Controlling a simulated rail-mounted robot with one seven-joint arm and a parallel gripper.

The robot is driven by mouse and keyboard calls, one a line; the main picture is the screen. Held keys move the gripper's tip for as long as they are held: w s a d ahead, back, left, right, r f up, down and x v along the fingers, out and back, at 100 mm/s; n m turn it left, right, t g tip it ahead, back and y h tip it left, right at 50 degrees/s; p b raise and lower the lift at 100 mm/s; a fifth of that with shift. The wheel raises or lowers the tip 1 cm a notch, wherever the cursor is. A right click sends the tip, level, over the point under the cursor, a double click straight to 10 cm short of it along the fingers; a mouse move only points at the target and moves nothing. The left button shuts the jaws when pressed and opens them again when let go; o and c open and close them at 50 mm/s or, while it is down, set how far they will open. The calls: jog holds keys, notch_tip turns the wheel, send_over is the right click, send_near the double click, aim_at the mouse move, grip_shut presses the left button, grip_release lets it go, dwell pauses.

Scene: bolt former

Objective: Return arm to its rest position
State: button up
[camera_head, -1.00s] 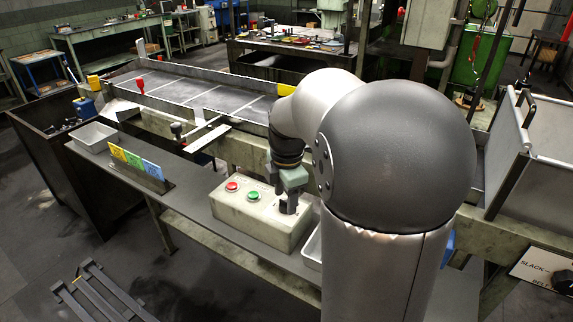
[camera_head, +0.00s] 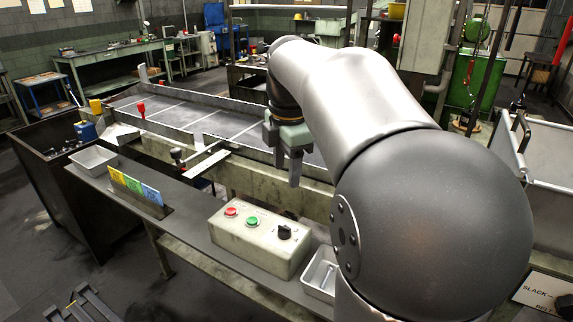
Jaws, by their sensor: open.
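My gripper (camera_head: 283,168) hangs from the end of my arm, fingers pointing down. It is open and empty, raised above the level of the control box. The control box (camera_head: 247,248) is pale and sits on the dark shelf, with a red button (camera_head: 231,211), a green button (camera_head: 252,222) and a black rotary knob (camera_head: 284,232) on top. The gripper is behind and above the knob in the picture, apart from it. My arm crosses the right half of the view and hides what lies behind it.
A small metal tray (camera_head: 320,276) stands right of the control box, partly behind my arm. Colored cards (camera_head: 136,188) and a pale tray (camera_head: 93,159) sit further left on the shelf (camera_head: 190,226). A long divided trough (camera_head: 190,108) lies behind. A metal bin (camera_head: 562,160) stands at right.

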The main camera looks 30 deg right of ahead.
jog(key=shift+a+f, duration=0.1)
dwell(0.3)
jog(key=s+a+f+m, duration=0.6)
jog(key=s+f+m, duration=0.2)
jog(key=f, duration=0.2)
jog(key=s+a+f+m, duration=0.7)
jog(key=s+f+m, duration=0.2)
jog(key=f, duration=0.1)
jog(key=shift+a, duration=0.15)
